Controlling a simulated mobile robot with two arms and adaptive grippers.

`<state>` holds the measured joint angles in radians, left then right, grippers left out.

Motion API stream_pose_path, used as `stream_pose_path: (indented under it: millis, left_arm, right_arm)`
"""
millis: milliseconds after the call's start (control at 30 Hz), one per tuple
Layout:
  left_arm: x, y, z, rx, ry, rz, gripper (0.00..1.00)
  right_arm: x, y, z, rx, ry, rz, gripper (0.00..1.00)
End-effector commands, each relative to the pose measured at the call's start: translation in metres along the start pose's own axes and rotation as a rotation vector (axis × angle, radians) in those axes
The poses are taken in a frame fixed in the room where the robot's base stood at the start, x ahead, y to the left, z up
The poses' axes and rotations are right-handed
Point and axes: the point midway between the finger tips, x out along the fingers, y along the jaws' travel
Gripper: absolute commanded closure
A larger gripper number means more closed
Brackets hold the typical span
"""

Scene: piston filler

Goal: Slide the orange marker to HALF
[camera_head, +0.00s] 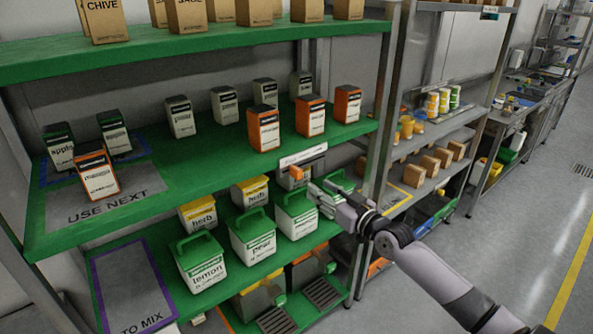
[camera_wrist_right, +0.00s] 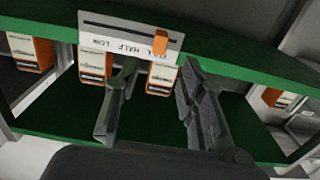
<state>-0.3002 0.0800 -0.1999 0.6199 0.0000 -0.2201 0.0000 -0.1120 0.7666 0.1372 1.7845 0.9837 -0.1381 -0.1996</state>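The orange marker (camera_head: 296,172) sits on a pale label plate (camera_head: 303,156) on the front edge of the green middle shelf, toward the plate's left side in the head view. In the right wrist view, the marker (camera_wrist_right: 161,42) is near the right end of the plate (camera_wrist_right: 104,30), right of the word HALF. The plate has a dark slot and small lettering. My right gripper (camera_head: 320,193) is just below and right of the marker in the head view. Its fingers (camera_wrist_right: 158,72) are spread apart with nothing held between them. My left gripper is not in view.
The green middle shelf (camera_head: 205,157) carries white and orange boxes. Lidded tubs, including a pear tub (camera_head: 254,236), stand on the shelf below, close to my right gripper. A metal post (camera_head: 385,110) rises to the right. The floor at right is clear.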

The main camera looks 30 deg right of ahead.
Motion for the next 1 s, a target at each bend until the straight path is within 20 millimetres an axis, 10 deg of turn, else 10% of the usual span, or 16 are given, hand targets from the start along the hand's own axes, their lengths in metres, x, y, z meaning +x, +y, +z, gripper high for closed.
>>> stream_pose_path:
  millis: [600,1000]
  left_arm:
    - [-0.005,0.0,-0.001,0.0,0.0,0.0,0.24]
    - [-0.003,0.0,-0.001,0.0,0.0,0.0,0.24]
  right_arm:
    - [0.093,0.0,0.001,0.0,0.001,0.0,0.63]
    - [0.112,0.0,0.001,0.0,0.0,0.0,0.63]
